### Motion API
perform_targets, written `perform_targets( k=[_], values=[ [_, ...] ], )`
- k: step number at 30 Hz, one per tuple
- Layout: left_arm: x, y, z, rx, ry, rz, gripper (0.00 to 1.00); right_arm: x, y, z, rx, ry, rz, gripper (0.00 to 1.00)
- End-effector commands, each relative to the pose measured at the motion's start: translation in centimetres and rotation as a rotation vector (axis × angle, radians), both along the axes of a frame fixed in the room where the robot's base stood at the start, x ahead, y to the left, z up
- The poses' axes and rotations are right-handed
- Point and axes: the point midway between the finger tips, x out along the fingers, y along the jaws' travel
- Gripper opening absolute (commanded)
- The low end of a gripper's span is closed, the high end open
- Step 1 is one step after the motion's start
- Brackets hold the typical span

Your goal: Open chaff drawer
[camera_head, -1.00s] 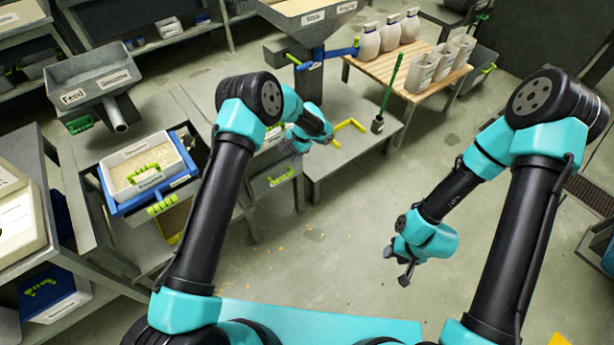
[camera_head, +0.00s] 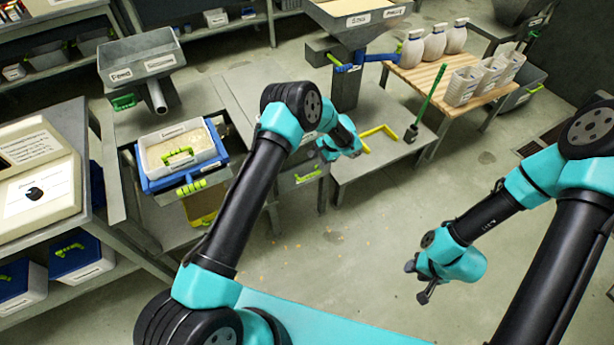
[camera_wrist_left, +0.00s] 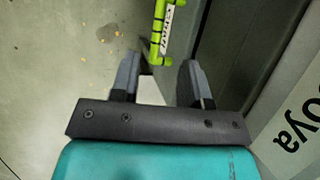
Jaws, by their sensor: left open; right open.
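A grey drawer front (camera_head: 297,200) with a lime-green handle (camera_head: 307,177) sits under the bench in the middle of the head view. Its name cannot be read there. In the left wrist view a lime-green handle (camera_wrist_left: 157,40) with a small white label, too blurred to read surely, lies beyond the fingertips. My left gripper (camera_wrist_left: 155,75) is open and empty, apart from that handle. In the head view my left gripper (camera_head: 326,152) is above the drawer, partly hidden by its arm. My right gripper (camera_head: 422,283) is open and empty over the floor at right.
A blue-framed drawer (camera_head: 150,185) with a white bin stands pulled out at left. A yellow bracket (camera_head: 380,131) and a green-handled brush (camera_head: 427,95) are on the low shelf beside the drawer. A "Soya" label (camera_wrist_left: 298,125) is close by in the wrist view.

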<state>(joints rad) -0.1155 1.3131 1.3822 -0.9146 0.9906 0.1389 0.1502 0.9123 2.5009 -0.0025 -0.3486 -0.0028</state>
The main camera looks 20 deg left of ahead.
Motion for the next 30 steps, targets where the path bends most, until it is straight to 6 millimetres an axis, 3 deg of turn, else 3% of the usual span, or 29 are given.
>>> perform_targets(
  k=[18,30],
  values=[
    [-1.5,4.0,-9.2,-0.001,0.001,0.001,0.42,0.0,0.0,0.0,0.000,0.000,0.000,0.43],
    [-1.7,4.5,-10.3,0.000,0.000,0.000,0.42,0.0,0.0,0.0,0.000,0.000,0.000,0.43]
  ],
)
